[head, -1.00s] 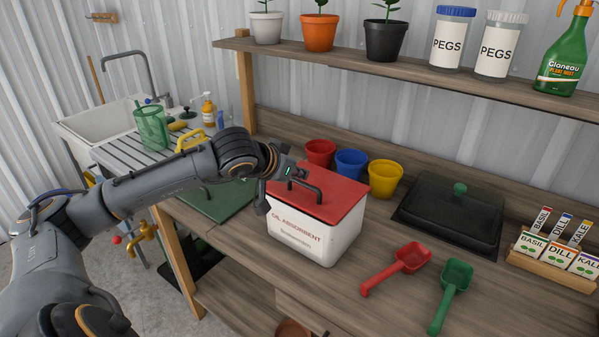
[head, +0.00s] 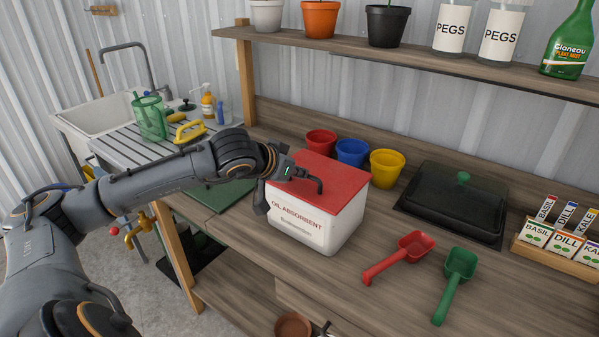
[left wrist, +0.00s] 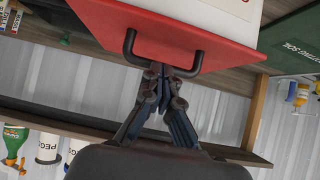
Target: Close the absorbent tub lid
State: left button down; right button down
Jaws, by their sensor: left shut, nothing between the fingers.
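The white absorbent tub (head: 305,232), marked in red "OIL ABSORBENT", stands on the wooden bench. Its red lid (head: 340,187) lies flat across the top, and I see no gap along the front. The lid has a black handle (head: 316,183). In the left wrist view, the red lid (left wrist: 110,22) and the U-shaped handle (left wrist: 130,45) appear upside down. My left gripper (left wrist: 165,70) is shut and empty, with its fingertips close by the handle; contact is unclear. In the head view it is at the lid's left side, fingertips hard to make out. My right gripper is not visible.
Red (head: 320,141), blue (head: 352,152) and yellow (head: 387,168) pots stand behind the tub. A red scoop (head: 414,246) and a green scoop (head: 461,262) lie to its right, before a black lidded tray (head: 455,200). A shelf (head: 420,63) runs above.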

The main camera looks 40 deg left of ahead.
pick_arm(q)
jog(key=shift+f, duration=0.2)
jog(key=r, duration=0.1)
jog(key=r+p, duration=0.1)
jog(key=r, duration=0.1)
jog(key=r+p, duration=0.1)
jog(key=shift+s+r, duration=0.35)
jog(key=b+v, duration=0.5)
jog(key=v, duration=0.5)
jog(key=shift+s+f, duration=0.25)
jog(key=shift+f, duration=0.2)
